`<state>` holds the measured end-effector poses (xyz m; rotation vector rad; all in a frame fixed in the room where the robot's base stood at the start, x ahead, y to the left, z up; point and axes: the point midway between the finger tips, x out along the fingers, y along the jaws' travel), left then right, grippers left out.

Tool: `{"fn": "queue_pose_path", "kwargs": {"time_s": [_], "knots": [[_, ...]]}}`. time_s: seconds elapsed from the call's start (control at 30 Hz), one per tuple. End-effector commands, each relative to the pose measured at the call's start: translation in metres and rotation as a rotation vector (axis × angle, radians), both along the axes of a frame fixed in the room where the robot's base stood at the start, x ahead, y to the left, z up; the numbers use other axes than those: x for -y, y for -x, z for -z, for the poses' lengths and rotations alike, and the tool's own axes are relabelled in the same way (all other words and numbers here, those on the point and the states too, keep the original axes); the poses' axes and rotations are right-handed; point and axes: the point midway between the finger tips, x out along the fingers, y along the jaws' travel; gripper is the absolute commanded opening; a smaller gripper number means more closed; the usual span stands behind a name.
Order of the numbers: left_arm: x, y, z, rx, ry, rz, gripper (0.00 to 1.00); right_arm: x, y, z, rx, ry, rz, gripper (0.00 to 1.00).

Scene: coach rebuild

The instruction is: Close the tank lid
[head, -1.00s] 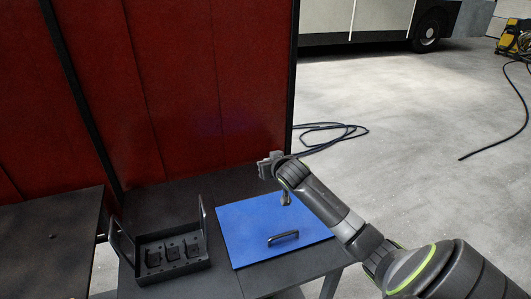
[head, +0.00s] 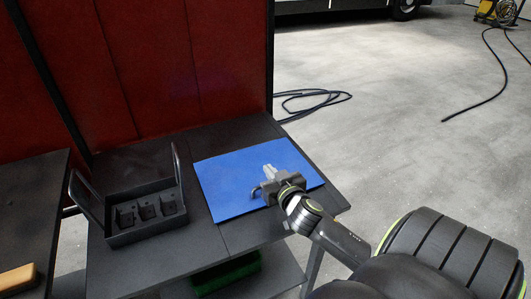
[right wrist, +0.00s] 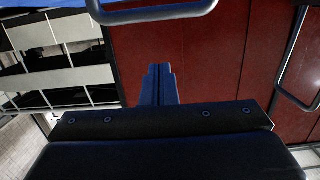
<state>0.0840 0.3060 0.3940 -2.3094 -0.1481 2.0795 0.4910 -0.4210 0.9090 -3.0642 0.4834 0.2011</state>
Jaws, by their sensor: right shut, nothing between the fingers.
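A flat blue panel, which looks like the tank lid (head: 222,184), lies level on the dark bench. Its bar handle (head: 256,190) is partly hidden behind my right gripper. In the right wrist view a metal bar like this handle (right wrist: 155,14) crosses the top, ahead of and apart from the fingers. My right gripper (head: 268,170) is over the lid beside the handle, its fingers together and empty. The closed fingers (right wrist: 158,84) show in the right wrist view. I cannot tell whether they touch the lid. My left gripper is out of view.
A black tray (head: 155,236) with two upright handles and dark blocks stands left of the lid. A green item (head: 228,275) is on the shelf below. A tan block (head: 18,280) lies at lower left. Red panels (head: 150,70) rise behind; a cable (head: 310,101) lies on the floor.

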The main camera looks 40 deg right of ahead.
Motion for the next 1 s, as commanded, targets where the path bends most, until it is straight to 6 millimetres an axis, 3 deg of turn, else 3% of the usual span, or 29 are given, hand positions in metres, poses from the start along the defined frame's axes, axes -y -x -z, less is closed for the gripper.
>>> {"fn": "queue_pose_path", "kwargs": {"time_s": [0.03,0.1,0.4,0.6,1.0], "knots": [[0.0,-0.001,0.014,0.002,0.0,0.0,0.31,-0.001,0.004,0.017,-0.001,-0.001,0.0,0.0],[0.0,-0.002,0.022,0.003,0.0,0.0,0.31,-0.003,0.007,0.028,-0.001,0.0,0.0,0.0],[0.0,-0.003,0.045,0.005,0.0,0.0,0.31,-0.004,0.016,0.06,-0.007,-0.005,0.004,0.0],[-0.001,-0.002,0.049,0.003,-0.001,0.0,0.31,-0.004,0.018,0.068,-0.011,-0.007,0.005,0.0],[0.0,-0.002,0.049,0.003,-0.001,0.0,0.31,-0.005,0.016,0.064,-0.004,-0.001,0.002,0.0]]}}
